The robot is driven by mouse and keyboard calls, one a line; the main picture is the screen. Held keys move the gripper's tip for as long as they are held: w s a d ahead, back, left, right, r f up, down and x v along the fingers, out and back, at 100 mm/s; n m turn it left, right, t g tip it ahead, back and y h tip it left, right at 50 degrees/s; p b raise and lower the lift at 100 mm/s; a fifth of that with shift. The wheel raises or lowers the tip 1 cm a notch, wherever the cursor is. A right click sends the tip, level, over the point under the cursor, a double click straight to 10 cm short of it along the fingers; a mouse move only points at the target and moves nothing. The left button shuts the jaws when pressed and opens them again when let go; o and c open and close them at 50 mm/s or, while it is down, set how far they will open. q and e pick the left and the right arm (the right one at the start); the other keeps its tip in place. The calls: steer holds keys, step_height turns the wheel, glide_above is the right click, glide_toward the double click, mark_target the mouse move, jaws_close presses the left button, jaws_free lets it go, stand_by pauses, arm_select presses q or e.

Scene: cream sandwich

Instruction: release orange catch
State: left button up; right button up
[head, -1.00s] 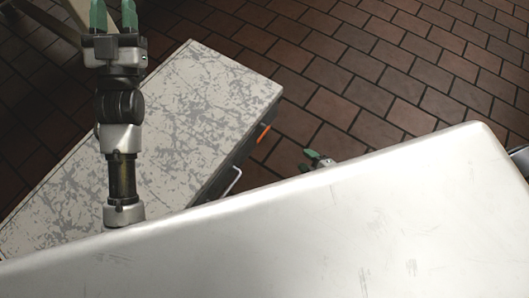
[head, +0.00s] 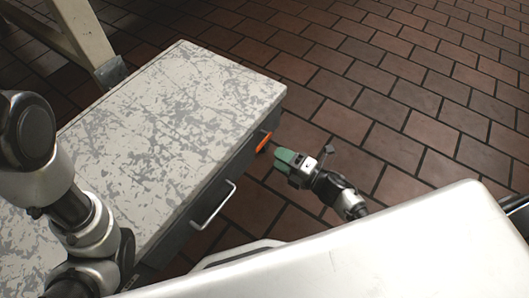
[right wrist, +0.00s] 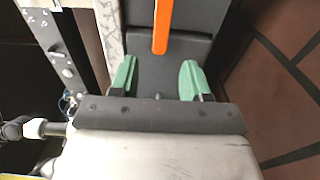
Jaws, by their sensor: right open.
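The orange catch (head: 264,142) is a small bright bar on the dark front of the cabinet, near its far right corner. My right gripper (head: 281,158) is beside it, with green fingers pointing toward the cabinet front. In the right wrist view the orange catch (right wrist: 162,26) stands out as a long bar just beyond the fingertips. It lines up with the gap between the open, empty fingers of the right gripper (right wrist: 158,72). I see no contact with the catch. My left arm shows at the left of the head view, but its gripper is out of the picture.
The cabinet (head: 180,110) has a scratched pale top and a drawer with a silver handle (head: 215,206) on its dark front. A wooden leg (head: 82,32) stands behind it. Brick floor (head: 400,120) lies clear to the right.

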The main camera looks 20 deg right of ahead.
mark_target(261, 147)
steer(key=b+x, duration=0.1)
steer(key=x, duration=0.5)
steer(key=shift+b, duration=0.4)
steer(key=shift+c, duration=0.5)
jaws_close()
